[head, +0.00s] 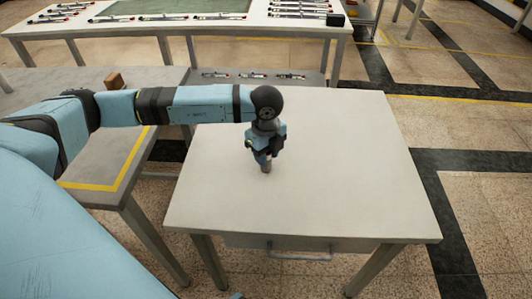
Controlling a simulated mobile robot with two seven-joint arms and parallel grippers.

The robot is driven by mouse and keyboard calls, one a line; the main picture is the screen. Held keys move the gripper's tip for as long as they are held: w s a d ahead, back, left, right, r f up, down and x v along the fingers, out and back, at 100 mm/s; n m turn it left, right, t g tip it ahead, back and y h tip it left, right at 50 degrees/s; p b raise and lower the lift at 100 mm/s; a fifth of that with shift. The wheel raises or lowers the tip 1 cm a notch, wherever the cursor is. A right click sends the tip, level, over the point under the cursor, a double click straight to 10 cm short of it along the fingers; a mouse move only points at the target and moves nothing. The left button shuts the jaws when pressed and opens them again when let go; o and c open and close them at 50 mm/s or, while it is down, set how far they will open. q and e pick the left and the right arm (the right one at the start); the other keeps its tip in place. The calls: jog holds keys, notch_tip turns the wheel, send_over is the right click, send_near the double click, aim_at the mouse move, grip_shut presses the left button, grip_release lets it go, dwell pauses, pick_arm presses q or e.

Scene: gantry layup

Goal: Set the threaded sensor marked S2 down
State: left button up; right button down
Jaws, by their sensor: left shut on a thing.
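My left gripper (265,160) points down just above or at the top of the pale table (360,190), left of the table's middle. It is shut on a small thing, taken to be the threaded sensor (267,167). Only a short greyish end shows below the fingers, and the rest is hidden by the gripper. I cannot read the S2 mark, and I cannot tell whether the lower end touches the tabletop. My right gripper is not in view.
The rest of the pale table is bare. A grey bench (95,160) with a yellow line and a small brown block (114,80) stands at left. Behind, a long table (285,30) holds several slender parts, with more on a low shelf (255,83).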

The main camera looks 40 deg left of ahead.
pick_arm(q)
jog(key=o, duration=1.1)
jog(key=shift+f, duration=0.1)
jog(key=shift+c, duration=0.2)
notch_tip(320, 180, up, 12)
jog(key=p, duration=0.2)
